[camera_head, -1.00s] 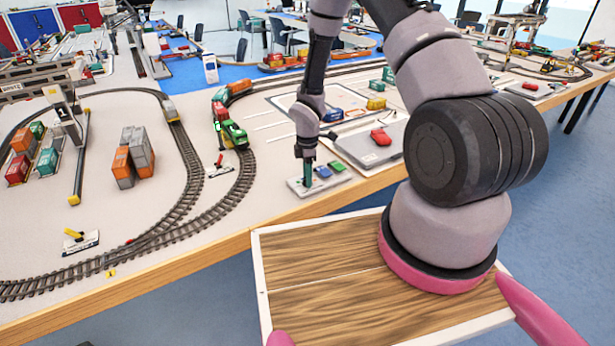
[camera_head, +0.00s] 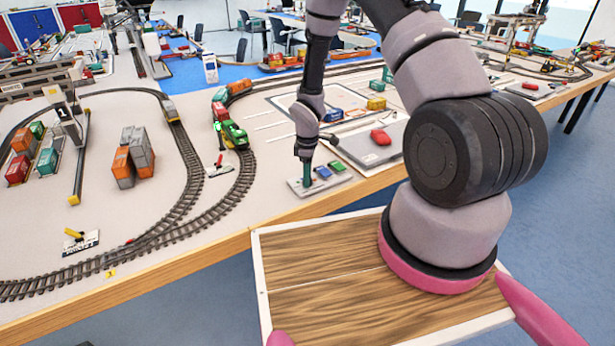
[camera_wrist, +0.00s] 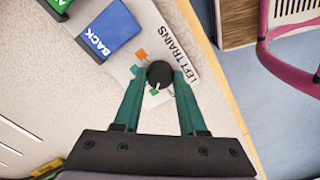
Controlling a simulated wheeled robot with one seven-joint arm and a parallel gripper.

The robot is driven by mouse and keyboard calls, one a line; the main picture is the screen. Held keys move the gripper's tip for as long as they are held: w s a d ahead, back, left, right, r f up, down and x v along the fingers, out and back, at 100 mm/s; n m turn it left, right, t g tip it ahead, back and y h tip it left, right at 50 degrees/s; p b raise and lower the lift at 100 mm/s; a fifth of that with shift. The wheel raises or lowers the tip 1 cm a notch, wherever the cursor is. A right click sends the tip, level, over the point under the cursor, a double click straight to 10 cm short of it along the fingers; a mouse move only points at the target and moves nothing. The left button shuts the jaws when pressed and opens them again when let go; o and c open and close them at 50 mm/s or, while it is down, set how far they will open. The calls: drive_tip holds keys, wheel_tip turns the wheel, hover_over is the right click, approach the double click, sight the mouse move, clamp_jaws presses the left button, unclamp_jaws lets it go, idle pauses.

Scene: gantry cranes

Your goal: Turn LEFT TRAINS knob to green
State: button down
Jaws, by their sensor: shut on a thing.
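The LEFT TRAINS knob (camera_wrist: 159,75) is a round black knob on a pale control panel (camera_wrist: 205,110), beside its white "LEFT TRAINS" label (camera_wrist: 178,55). An orange mark (camera_wrist: 142,54) and small green patches lie near it. A short pale pointer line shows on the knob's lower side, near a green patch (camera_wrist: 153,92). My gripper (camera_wrist: 159,78) has its teal fingers shut on the knob, one on each side. In the head view my gripper (camera_head: 307,173) reaches down to the panel (camera_head: 330,183) near the table's front edge; the knob is hidden there.
A blue BACK button (camera_wrist: 108,30) and a green button (camera_wrist: 60,4) sit beside the knob. A grey panel with a red button (camera_head: 380,136) is to the right. A green locomotive (camera_head: 234,133) stands on the track at left. A wooden tray (camera_head: 310,260) is in front.

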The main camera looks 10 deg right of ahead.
drive_tip(key=shift+c, duration=2.3)
unclamp_jaws()
wheel_tip(320, 180, up, 11)
